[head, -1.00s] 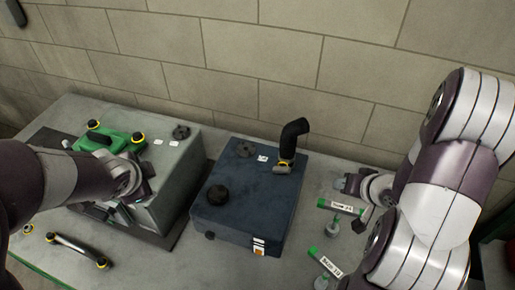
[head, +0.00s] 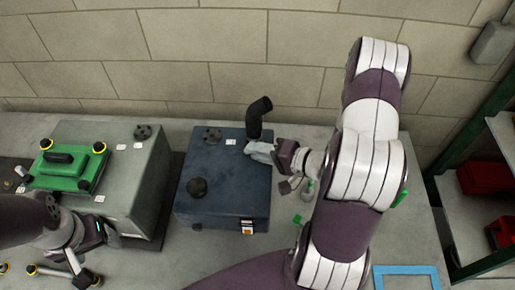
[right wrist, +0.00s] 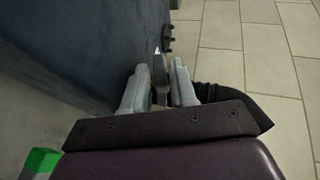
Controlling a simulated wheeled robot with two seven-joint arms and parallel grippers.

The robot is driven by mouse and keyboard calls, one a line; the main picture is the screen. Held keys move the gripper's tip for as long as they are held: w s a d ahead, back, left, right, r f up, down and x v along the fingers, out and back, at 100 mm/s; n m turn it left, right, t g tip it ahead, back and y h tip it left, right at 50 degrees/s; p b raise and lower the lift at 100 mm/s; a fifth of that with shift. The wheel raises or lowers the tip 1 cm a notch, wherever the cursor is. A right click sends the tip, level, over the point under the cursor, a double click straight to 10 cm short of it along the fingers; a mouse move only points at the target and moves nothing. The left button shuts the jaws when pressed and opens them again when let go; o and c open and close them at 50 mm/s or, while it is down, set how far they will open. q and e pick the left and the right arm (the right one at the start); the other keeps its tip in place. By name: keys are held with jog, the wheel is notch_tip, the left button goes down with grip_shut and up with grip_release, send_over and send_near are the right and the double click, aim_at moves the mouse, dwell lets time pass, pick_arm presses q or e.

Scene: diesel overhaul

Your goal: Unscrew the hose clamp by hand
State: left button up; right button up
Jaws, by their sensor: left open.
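A black bent hose (head: 258,116) rises from the back right of the dark blue tank (head: 225,180). The hose clamp at its foot is hidden behind my right gripper (head: 256,151) in the head view. In the right wrist view my right gripper's (right wrist: 158,88) two grey fingers stand on either side of a small grey piece (right wrist: 159,70), which may be part of the clamp. I cannot tell whether they press on it. The ribbed black hose (right wrist: 235,100) passes beside the right finger. My left gripper (head: 92,250) is open beside the grey block at the left.
A grey block (head: 135,190) with a green cover (head: 70,168) stands left of the tank. A blue frame (head: 405,270) marks the right of the table. A shelf with red bins (head: 485,178) stands far right.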

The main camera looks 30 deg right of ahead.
jog(key=shift+w+a+f, duration=0.1)
jog(key=shift+w, duration=0.2)
jog(key=shift+w+a, duration=0.1)
